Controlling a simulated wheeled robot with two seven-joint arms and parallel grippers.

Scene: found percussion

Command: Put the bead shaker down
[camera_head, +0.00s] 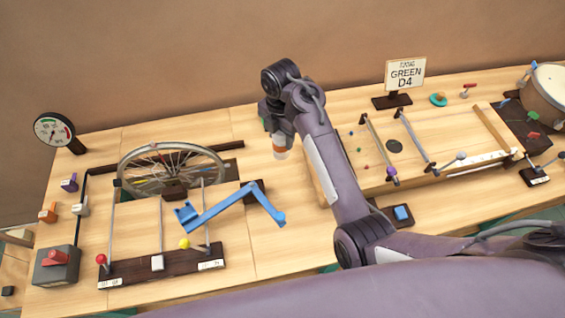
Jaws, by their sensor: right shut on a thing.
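My right gripper (272,118) is at the middle of the bench, at the end of my purple-grey arm. It is shut, and a small orange and white cylinder (281,150), apparently the bead shaker, shows at it. The fingers and the upper part of the cylinder are largely hidden by the wrist. I cannot tell whether the cylinder touches the wooden bench top (221,123) or hangs just above it. My left gripper is not in view.
A spoked wheel (172,149), a blue crank-like bar (228,208) and a dark base with upright rods (160,268) stand to the left. A raised board (432,142) with rods lies to the right. A "GREEN D4" sign (405,73) stands behind. Bare wood lies left of the gripper.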

